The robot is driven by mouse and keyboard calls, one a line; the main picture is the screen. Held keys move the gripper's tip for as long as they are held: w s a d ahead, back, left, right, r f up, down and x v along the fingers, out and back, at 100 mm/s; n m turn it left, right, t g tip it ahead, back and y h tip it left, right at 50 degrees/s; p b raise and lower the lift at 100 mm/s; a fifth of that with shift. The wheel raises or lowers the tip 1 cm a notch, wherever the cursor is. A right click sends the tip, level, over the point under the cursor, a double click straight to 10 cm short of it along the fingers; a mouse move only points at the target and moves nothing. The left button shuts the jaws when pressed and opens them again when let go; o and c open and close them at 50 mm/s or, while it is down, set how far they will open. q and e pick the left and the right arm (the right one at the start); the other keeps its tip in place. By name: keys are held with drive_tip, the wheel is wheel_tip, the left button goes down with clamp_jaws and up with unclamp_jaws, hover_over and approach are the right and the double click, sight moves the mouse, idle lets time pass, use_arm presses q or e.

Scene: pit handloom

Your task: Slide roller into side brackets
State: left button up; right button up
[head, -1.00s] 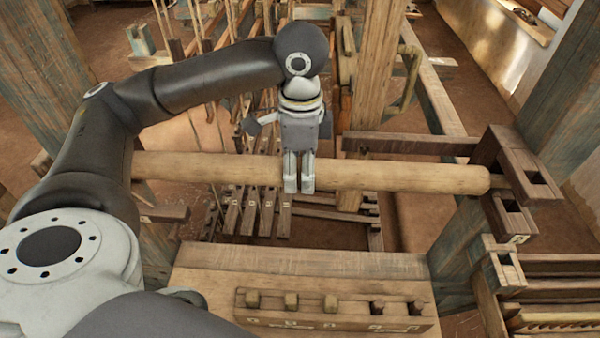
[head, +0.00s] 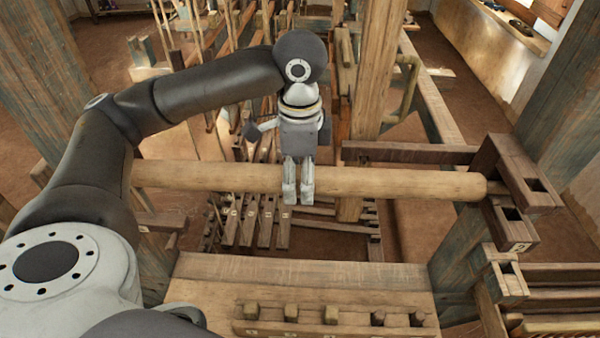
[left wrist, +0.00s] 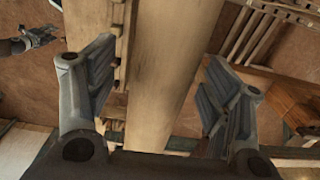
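The roller (head: 400,183) is a long pale wooden cylinder lying level across the loom. Its right end is close beside the dark wooden side bracket (head: 510,200), and a short stub shows between them; whether the stub is seated is unclear. Its left end is hidden behind my left arm. My left gripper (head: 298,190) points down over the middle of the roller. In the left wrist view, the roller (left wrist: 165,80) runs between its spread fingers (left wrist: 160,95), with a gap on each side. My right gripper (left wrist: 40,38) shows small at the upper left there, its finger state unclear.
A wooden bench (head: 300,272) with a peg rail (head: 335,330) lies in front of the roller. Treadle slats (head: 265,222) hang below and behind it. A thick post (head: 372,90) stands just behind the roller, and a bluish post (head: 565,110) stands at the right.

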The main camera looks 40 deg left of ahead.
sight(300, 171)
use_arm(q)
drive_tip(key=shift+f, duration=0.15)
wheel_tip(300, 171, up, 12)
idle(0.7)
idle(1.0)
